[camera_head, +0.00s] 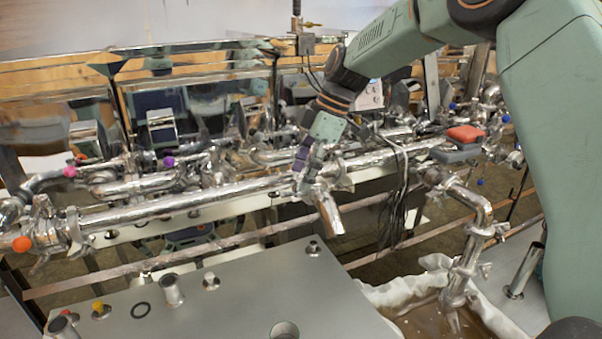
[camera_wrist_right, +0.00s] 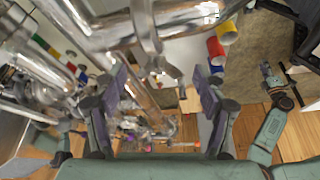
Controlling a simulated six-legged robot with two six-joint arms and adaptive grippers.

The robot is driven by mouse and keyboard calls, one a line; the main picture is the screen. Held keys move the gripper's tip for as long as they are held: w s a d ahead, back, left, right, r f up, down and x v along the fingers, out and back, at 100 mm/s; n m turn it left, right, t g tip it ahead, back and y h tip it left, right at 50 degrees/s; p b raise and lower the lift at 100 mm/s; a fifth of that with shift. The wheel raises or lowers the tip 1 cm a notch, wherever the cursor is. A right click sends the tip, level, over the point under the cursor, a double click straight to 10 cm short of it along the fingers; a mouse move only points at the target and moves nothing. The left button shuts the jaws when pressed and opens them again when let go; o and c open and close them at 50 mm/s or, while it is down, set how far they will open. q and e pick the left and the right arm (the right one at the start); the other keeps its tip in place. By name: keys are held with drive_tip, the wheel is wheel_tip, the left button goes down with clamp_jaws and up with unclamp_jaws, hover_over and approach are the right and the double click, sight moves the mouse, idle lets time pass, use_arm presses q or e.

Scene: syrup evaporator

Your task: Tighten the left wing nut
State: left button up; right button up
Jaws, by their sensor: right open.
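My right gripper (camera_head: 303,178) comes down from the upper right to the shiny horizontal pipe (camera_head: 185,199), where a short spout (camera_head: 329,215) branches off. In the right wrist view my right gripper (camera_wrist_right: 159,74) is open, its two purple fingers apart. A shiny metal clamp (camera_wrist_right: 146,32) on the pipe sits between and just beyond the fingertips. A small bright piece at its lower end (camera_wrist_right: 171,69) may be a wing nut; glare makes this hard to tell. I cannot tell whether the fingers touch it. My left gripper is not in view.
A steel table (camera_head: 240,290) with short pipe stubs stands in front. A cloth-lined container (camera_head: 400,293) of brown liquid is at the lower right, under a bent pipe (camera_head: 474,236). Black cables (camera_head: 396,200) hang right of the gripper. A red handle (camera_head: 465,133) sits farther right.

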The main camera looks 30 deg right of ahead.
drive_tip(key=shift+w+a+f, duration=0.25)
drive_tip(key=shift+f, duration=0.15)
drive_tip(key=shift+a+f, duration=0.15)
drive_tip(key=shift+a, duration=0.2)
drive_tip(key=shift+s+r, duration=0.2)
drive_tip(key=shift+s, duration=0.1)
drive_tip(key=shift+d, duration=0.25)
drive_tip(key=shift+c, duration=0.7)
drive_tip(key=shift+d, duration=0.1)
drive_tip(key=shift+c, duration=0.7)
drive_tip(key=shift+w+f, duration=0.2)
drive_tip(key=shift+w, duration=0.1)
drive_tip(key=c, duration=0.3)
drive_tip(key=shift+a+r, duration=0.1)
drive_tip(key=shift+a, duration=0.15)
drive_tip(key=shift+c, duration=1.4)
drive_tip(key=shift+s+d, duration=0.1)
drive_tip(key=shift+d, duration=0.05)
drive_tip(key=c, duration=0.3)
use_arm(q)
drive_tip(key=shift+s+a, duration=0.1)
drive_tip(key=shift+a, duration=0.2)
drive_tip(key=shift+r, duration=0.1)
